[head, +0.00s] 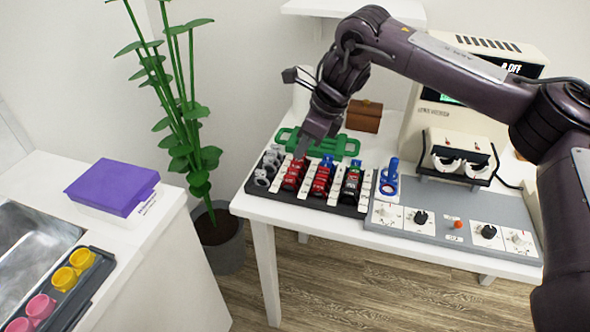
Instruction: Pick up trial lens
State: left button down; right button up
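A black-and-white rack (362,205) on the white table holds several trial lenses. From left to right these are grey ones (265,172), red ones (321,181) and a dark one with red and green marks (351,186). A blue lens-like ring with a handle (389,178) stands at the rack's right end. My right gripper (304,152) points down just above and behind the leftmost red lens (293,174). Its fingertips are small and partly merge with the things behind, so I cannot tell whether it is open or touches the lens. My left gripper is not in view.
A green tray-like frame (288,138) and a brown box (364,116) lie behind the rack. A grey panel with knobs (455,223) and a lens device (460,155) are to the right. A potted plant (222,240) stands left of the table. A counter holds a purple-topped box (112,186).

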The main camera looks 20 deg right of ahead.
aim_at(296, 162)
jog(key=x, duration=0.4)
jog(key=shift+s+d+f, duration=0.1)
jog(key=shift+d+f, duration=0.1)
jog(key=shift+f, duration=0.05)
grip_shut()
jog(key=shift+r, duration=0.1)
